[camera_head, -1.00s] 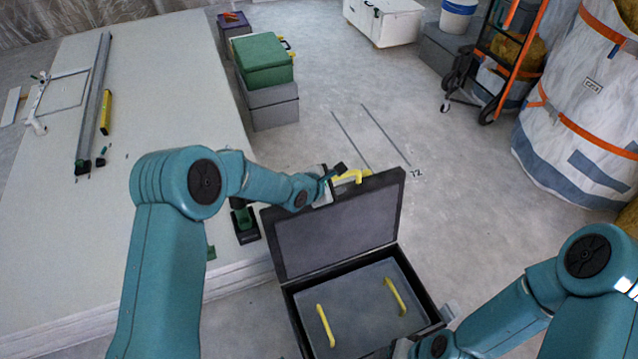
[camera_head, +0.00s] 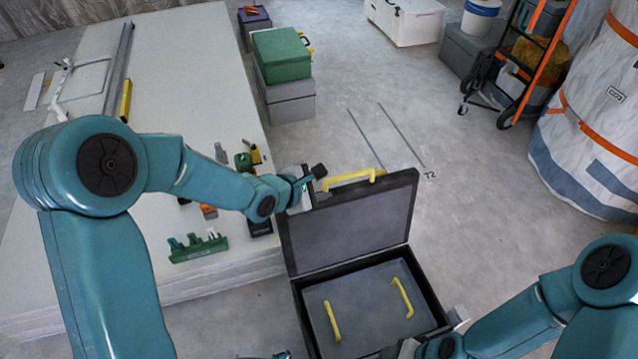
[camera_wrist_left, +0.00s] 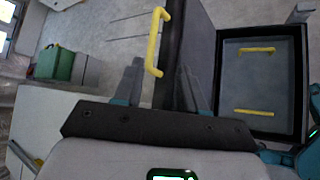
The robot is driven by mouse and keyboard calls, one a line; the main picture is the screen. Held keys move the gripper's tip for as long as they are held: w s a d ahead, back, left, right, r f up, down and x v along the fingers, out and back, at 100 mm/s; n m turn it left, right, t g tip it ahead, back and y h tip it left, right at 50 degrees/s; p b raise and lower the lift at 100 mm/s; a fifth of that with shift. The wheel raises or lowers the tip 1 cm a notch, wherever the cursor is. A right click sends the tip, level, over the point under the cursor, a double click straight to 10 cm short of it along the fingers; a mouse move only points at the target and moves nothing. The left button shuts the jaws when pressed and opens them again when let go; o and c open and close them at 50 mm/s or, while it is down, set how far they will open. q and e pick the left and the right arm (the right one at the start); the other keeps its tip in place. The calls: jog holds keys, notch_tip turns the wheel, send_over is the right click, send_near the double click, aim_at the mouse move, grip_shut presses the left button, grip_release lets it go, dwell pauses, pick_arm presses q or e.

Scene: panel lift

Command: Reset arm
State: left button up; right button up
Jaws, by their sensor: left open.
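A black case (camera_head: 440,312) stands open on the floor, its lid (camera_head: 350,228) upright. The lid's yellow handle (camera_head: 350,177) is on its top edge. My left gripper (camera_head: 316,180) is at the lid's upper left corner, beside that handle. In the left wrist view, my left gripper (camera_wrist_left: 158,85) is open, with the yellow handle (camera_wrist_left: 155,42) showing beyond its fingers and nothing clearly held. My right arm comes in at the lower right. Its gripper (camera_head: 405,349) is at the case's front right, cut by the frame edge; its jaws are unclear.
A grey panel (camera_head: 365,305) with two yellow handles lies inside the case. A stack of white boards (camera_head: 150,90) at the left bears tools and a green rack (camera_head: 198,246). Green and grey boxes (camera_head: 283,75) stand behind. Open floor (camera_head: 470,210) lies to the right.

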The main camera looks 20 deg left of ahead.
pick_arm(q)
jog(key=s+d+f+m+g+p, duration=0.25)
jog(key=s+f+g, duration=0.25)
jog(key=s+f, duration=0.85)
jog(key=s+f+m+g+y+p, duration=0.1)
jog(key=s+f+m+g, duration=0.3)
jog(key=s+m, duration=0.9)
jog(key=m, duration=0.4)
jog(key=shift+f, duration=0.2)
jog(key=shift+m, duration=0.25)
jog(key=shift+s, duration=0.1)
